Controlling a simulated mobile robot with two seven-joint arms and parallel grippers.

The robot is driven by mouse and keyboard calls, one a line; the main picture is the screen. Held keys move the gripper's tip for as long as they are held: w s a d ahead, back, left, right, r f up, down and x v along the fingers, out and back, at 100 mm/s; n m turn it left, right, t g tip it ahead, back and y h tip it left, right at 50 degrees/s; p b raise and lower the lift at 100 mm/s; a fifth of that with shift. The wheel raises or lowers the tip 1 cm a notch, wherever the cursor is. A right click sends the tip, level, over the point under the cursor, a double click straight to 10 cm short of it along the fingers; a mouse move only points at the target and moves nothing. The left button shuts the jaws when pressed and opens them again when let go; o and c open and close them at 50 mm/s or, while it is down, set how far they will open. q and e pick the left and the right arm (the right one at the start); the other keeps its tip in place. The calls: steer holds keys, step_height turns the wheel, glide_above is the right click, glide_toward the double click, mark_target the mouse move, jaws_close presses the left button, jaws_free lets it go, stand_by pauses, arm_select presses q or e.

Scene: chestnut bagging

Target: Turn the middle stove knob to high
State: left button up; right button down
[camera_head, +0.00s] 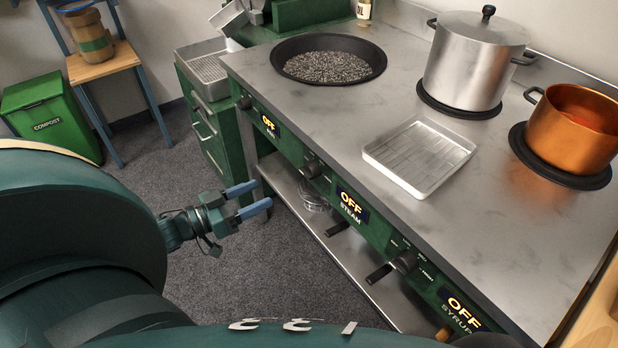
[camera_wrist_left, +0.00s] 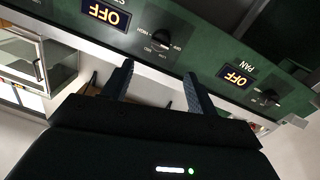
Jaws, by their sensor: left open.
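The middle stove knob (camera_head: 312,168) is a black knob on the green front panel, beside the STEAM display (camera_head: 352,205), which reads OFF. In the left wrist view the middle knob (camera_wrist_left: 160,40) appears upside down, just beyond the fingertips. My left gripper (camera_head: 263,194) is open and empty, with blue fingers pointing towards the stove front. It is apart from the knob, to its left and lower in the head view. In the left wrist view the gripper's two fingers (camera_wrist_left: 158,72) stand apart with nothing between them. My right gripper is not in view.
The left knob (camera_head: 243,103) and right knob (camera_head: 405,262) flank the middle one; both their displays read OFF. A lower shelf (camera_head: 345,255) runs under the panel. On the stovetop stand a pan (camera_head: 372,48), a metal tray (camera_head: 378,160), a steel pot (camera_head: 465,70) and a copper pot (camera_head: 550,135).

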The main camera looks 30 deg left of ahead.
mark_target(304, 174)
arm_select(q)
steer(key=b+x, duration=0.1)
steer(key=x, duration=1)
steer(key=shift+w, duration=0.3)
steer(key=shift+w+d, duration=0.3)
steer(key=shift+w, duration=0.25)
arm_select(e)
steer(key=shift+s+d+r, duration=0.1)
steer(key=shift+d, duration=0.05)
arm_select(q)
steer(key=shift+c, duration=0.5)
steer(key=c, duration=0.8)
steer(key=shift+c, duration=0.2)
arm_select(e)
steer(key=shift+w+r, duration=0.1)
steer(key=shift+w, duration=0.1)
